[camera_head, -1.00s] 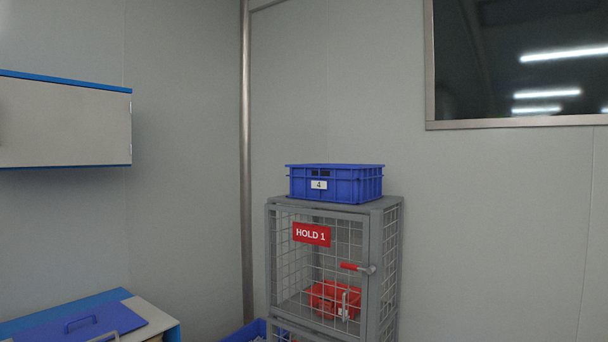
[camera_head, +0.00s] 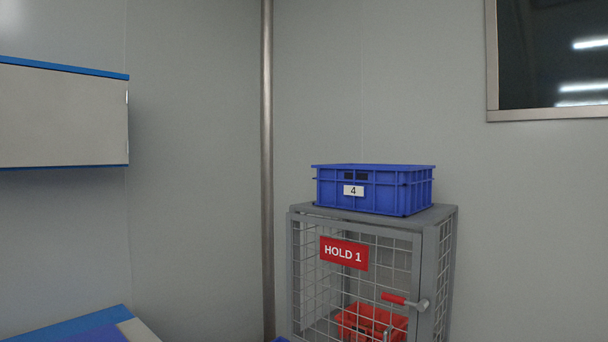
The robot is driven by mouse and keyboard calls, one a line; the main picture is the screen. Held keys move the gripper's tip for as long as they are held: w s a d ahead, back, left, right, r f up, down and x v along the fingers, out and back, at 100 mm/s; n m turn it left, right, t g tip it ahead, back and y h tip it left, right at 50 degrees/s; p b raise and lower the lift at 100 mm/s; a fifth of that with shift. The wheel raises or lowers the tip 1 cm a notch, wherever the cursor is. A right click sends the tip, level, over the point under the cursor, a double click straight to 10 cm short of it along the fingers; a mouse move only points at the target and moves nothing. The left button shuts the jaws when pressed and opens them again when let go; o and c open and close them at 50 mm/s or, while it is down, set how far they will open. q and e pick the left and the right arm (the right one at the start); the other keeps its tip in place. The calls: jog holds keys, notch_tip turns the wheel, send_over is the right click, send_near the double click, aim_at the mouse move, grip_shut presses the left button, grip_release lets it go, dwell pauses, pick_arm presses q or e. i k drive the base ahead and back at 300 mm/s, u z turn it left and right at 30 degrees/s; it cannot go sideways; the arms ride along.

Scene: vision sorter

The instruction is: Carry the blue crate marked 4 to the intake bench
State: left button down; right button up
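The blue crate marked 4 (camera_head: 391,194) sits upright on top of a grey wire cage (camera_head: 300,262) with a red HOLD 1 sign. Its white label with the 4 faces me. The crate's inside is mostly hidden from this low angle. No bench that I can name for sure as the intake bench is in view. Neither of my grippers is in view.
The cage door is closed, with a red-handled latch (camera_head: 405,301); a red crate (camera_head: 371,322) is inside. A blue-topped surface (camera_head: 77,323) is at the lower left, below a wall cabinet (camera_head: 62,115). A vertical pipe (camera_head: 267,170) runs up the wall left of the cage.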

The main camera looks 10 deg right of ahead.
aim_at(399, 190)
jog(key=z, duration=0.1)
jog(key=i, duration=1)
jog(key=z, duration=1.15)
jog(key=i, duration=0.5)
jog(key=z, duration=0.55)
